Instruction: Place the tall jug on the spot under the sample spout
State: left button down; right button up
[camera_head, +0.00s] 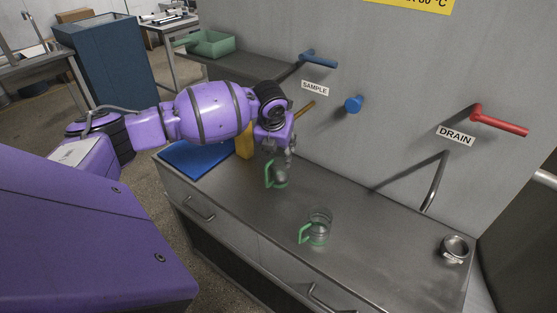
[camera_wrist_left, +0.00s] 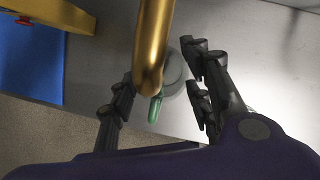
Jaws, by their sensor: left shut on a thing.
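My left gripper (camera_head: 287,150) is shut on a clear jug with a green handle (camera_head: 277,176), at or just above the steel counter. In the left wrist view, the jug (camera_wrist_left: 174,74) shows between the fingers (camera_wrist_left: 163,95), partly hidden by the brass sample spout (camera_wrist_left: 152,50). The spout (camera_head: 304,110) comes out of the wall below the SAMPLE label, close to my gripper. A second clear jug with a green handle (camera_head: 319,222) stands upright on the counter, nearer the front. I cannot tell which jug is taller. The spot under the spout is hidden. My right gripper is not in view.
A blue mat (camera_head: 187,160) and a yellow object (camera_head: 244,146) are left of my gripper. A blue valve handle (camera_head: 354,104) juts from the wall. The drain pipe (camera_head: 434,183) and a small metal cup (camera_head: 454,249) are at right. The counter's middle right is clear.

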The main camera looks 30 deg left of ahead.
aim_at(278, 159)
pick_arm(q)
jog(key=shift+f, duration=1.9)
jog(key=c, duration=0.9)
grip_release()
jog(key=shift+r, duration=0.35)
jog(key=p+v, duration=0.1)
jog(key=v, duration=1)
jog(key=shift+s+r, duration=0.25)
